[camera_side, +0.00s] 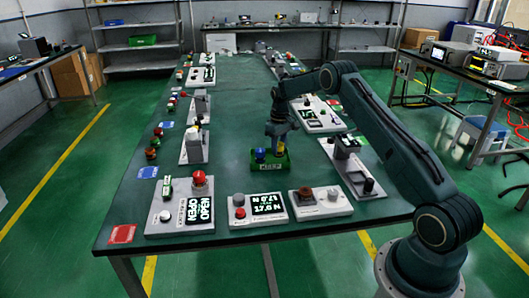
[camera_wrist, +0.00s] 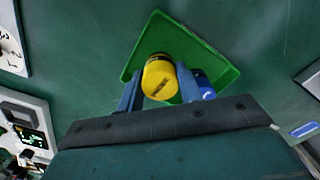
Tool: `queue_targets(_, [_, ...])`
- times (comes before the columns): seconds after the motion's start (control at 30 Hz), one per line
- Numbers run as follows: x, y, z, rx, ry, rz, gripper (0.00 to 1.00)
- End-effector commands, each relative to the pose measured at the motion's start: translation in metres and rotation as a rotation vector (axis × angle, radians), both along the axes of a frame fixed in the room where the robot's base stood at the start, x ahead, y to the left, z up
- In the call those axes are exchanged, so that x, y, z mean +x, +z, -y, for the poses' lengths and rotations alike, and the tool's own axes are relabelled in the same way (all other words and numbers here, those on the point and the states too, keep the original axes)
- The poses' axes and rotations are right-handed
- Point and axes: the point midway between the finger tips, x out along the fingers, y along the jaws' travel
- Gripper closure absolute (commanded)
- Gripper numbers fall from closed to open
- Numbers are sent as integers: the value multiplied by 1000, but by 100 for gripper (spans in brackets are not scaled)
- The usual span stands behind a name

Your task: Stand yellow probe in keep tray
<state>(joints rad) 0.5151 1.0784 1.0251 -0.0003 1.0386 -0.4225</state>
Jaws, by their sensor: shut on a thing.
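The green keep tray (camera_side: 270,168) stands on the bench in the side view, its front marked with white letters. It also shows below my gripper in the wrist view (camera_wrist: 222,71). The yellow probe (camera_wrist: 160,79) has a round yellow top and sits between the two blue fingers of my gripper (camera_wrist: 158,88), which is shut on it. In the side view my gripper (camera_side: 279,139) is right over the tray, with the yellow probe (camera_side: 280,148) at its tip. I cannot tell whether the probe's lower end touches the tray floor.
A blue probe (camera_wrist: 203,84) stands in the tray, close beside my right finger in the wrist view; its top (camera_side: 260,153) shows at the tray's left in the side view. Control panels, one with a red knob (camera_side: 198,178), line the bench around the tray. Bare bench surrounds the tray.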

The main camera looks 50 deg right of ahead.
Motion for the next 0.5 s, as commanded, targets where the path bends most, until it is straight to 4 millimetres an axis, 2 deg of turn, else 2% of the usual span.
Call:
queue_targets(0.1, [0, -14, 0, 0, 0, -1, 96])
queue_targets(0.2, [0, -20, 0, -1, 0, 1, 96])
queue_targets(0.5, [0, -22, 0, -1, 0, 2, 96])
